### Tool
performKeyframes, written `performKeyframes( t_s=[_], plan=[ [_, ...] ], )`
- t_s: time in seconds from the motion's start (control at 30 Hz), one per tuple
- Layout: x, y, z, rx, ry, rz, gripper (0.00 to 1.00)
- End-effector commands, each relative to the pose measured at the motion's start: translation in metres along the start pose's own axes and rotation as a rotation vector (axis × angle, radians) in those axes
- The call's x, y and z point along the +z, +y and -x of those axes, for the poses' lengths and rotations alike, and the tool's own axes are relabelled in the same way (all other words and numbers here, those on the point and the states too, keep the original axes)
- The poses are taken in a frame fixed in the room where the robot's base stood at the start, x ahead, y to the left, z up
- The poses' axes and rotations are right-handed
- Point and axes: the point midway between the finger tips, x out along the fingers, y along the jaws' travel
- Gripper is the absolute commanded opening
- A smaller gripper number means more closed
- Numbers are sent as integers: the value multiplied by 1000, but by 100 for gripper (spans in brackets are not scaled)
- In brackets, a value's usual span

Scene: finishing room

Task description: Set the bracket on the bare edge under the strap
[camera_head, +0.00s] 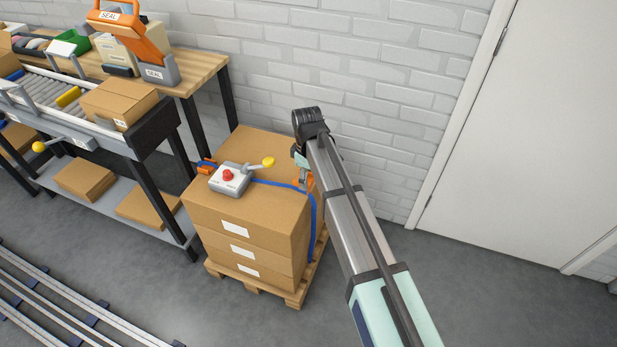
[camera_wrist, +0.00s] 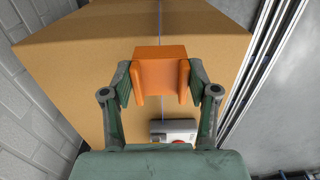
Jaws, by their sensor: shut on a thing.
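My gripper (camera_head: 302,180) is shut on an orange angle bracket (camera_wrist: 161,56), with one finger on each side of it. In the head view the held bracket (camera_head: 309,182) is partly hidden by my fingers. It is at the right top edge of the carton stack (camera_head: 245,219), close to the blue strap (camera_head: 314,225). The strap runs across the top and down the right side. I cannot tell whether the bracket touches the carton or the strap. Another orange bracket (camera_head: 206,163) sits at the left top edge by the strap.
A grey strapping tool (camera_head: 229,180) with a red button and yellow-knobbed lever lies on the stack, also low in the wrist view (camera_wrist: 173,127). The stack stands on a wooden pallet (camera_head: 252,287). A roller conveyor (camera_head: 60,92) is at left, a brick wall (camera_head: 350,70) behind.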

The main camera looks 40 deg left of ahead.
Motion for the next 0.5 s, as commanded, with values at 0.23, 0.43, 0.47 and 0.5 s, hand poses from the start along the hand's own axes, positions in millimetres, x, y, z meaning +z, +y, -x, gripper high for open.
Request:
performKeyframes(
  t_s=[0.23, 0.43, 0.47, 0.5],
  plan=[
    [1, 0, -12, 0, 0, -2, 33],
    [1, 0, -24, 0, 0, -3, 33],
    [1, 0, -26, 0, 0, -3, 33],
    [1, 0, -29, 0, 0, -3, 33]
  ],
)
